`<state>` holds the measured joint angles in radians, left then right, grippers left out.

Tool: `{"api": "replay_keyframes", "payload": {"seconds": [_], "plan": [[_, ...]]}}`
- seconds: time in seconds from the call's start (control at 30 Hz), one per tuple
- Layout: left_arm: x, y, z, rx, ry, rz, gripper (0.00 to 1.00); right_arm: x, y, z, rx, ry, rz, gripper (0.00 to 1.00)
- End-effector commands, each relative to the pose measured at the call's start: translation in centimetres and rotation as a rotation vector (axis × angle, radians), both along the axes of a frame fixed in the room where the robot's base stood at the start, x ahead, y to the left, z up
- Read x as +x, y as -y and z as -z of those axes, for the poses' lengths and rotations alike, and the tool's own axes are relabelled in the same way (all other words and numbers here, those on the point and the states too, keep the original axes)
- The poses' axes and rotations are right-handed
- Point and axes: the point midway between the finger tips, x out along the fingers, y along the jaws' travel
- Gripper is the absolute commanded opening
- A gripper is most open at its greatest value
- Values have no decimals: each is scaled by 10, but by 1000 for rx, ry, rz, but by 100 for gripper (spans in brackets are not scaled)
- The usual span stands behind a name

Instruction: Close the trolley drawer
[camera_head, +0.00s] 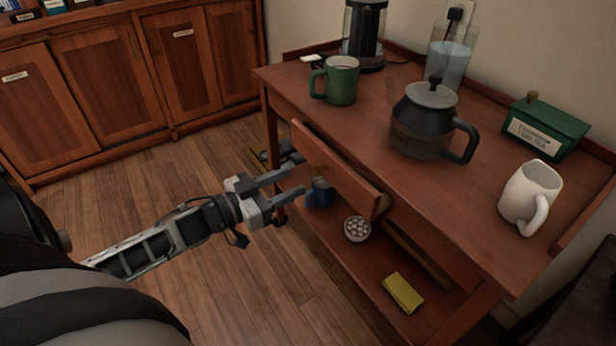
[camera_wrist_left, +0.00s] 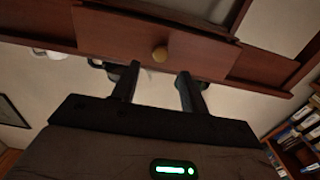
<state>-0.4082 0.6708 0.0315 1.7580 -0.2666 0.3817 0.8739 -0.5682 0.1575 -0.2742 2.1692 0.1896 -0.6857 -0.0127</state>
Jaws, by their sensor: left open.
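The wooden trolley (camera_head: 395,205) stands at the right in the head view. Its drawer (camera_head: 345,178) is pulled out part way from the side facing me. In the left wrist view the drawer front (camera_wrist_left: 120,38) spans the top, with a round knob (camera_wrist_left: 160,54) on it. My left gripper (camera_head: 296,181) is open and empty, just in front of the drawer front. In the left wrist view the knob appears between and beyond the fingertips (camera_wrist_left: 157,74), with no clear contact. My right gripper is not in view.
On the trolley top are a green mug (camera_head: 342,82), a dark kettle (camera_head: 422,125), a white mug (camera_head: 530,195) and a green box (camera_head: 546,128). Floor (camera_head: 200,275) around my left arm is clear.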

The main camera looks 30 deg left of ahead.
Motion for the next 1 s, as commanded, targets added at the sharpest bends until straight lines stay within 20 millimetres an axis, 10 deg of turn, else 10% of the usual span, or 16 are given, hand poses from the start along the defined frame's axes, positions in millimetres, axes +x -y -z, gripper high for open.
{"api": "replay_keyframes", "payload": {"seconds": [0.3, 0.7, 0.87, 1.0], "plan": [[45, 18, 0, 1, 1, 0, 44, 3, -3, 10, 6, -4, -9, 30], [52, 21, 0, -1, -1, -1, 44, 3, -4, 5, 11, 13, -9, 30], [51, 21, 0, 0, -1, -1, 3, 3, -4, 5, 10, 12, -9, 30], [52, 21, 0, 0, -1, -2, 0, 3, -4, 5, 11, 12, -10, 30]]}}
